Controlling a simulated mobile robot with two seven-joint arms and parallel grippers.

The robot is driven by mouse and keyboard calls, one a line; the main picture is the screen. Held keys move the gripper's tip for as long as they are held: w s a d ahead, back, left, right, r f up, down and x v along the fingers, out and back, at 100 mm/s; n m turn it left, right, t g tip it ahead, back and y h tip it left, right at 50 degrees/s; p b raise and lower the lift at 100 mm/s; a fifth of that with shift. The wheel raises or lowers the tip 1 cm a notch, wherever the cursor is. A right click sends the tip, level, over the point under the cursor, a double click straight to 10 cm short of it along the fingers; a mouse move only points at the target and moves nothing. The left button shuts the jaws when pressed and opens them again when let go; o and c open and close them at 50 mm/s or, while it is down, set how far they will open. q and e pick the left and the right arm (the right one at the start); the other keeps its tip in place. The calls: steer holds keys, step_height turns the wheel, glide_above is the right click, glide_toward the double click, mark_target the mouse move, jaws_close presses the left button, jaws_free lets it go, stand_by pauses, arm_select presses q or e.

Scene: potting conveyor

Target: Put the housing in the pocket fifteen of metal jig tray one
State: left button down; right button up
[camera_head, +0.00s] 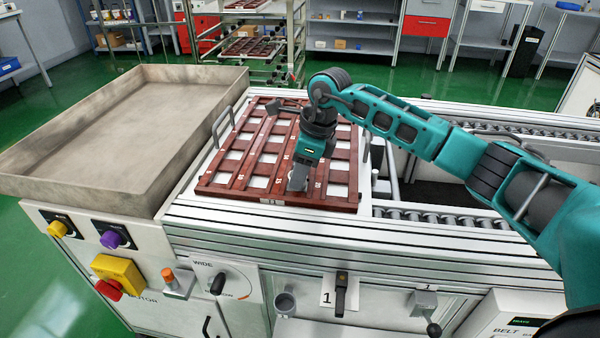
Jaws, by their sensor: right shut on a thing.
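The metal jig tray (330,203) is a reddish-brown grid with pale square pockets, lying flat on the white conveyor frame. My right gripper (296,187) points down over the near part of the tray, right of its middle. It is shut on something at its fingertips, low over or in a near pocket. The fingers and arm hide that thing, so I cannot make out the housing or whether it touches the tray. The pocket numbers are too small to read. My left gripper is not in view.
A large empty grey bin (95,135) adjoins the tray on the left. A metal handle (222,126) rises at the tray's left edge. Conveyor rollers (440,216) run to the right under my right arm. A rack (262,45) with similar trays stands behind.

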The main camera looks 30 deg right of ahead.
steer(key=shift+f, duration=0.1)
steer(key=shift+f, duration=0.1)
steer(key=o, duration=1)
steer(key=shift+d+r, duration=0.1)
steer(key=shift+r, duration=0.3)
steer(key=p+v, duration=0.1)
steer(key=v, duration=1)
steer(key=shift+r+p, duration=0.25)
steer(key=shift+p, duration=0.15)
steer(key=shift+s, duration=0.1)
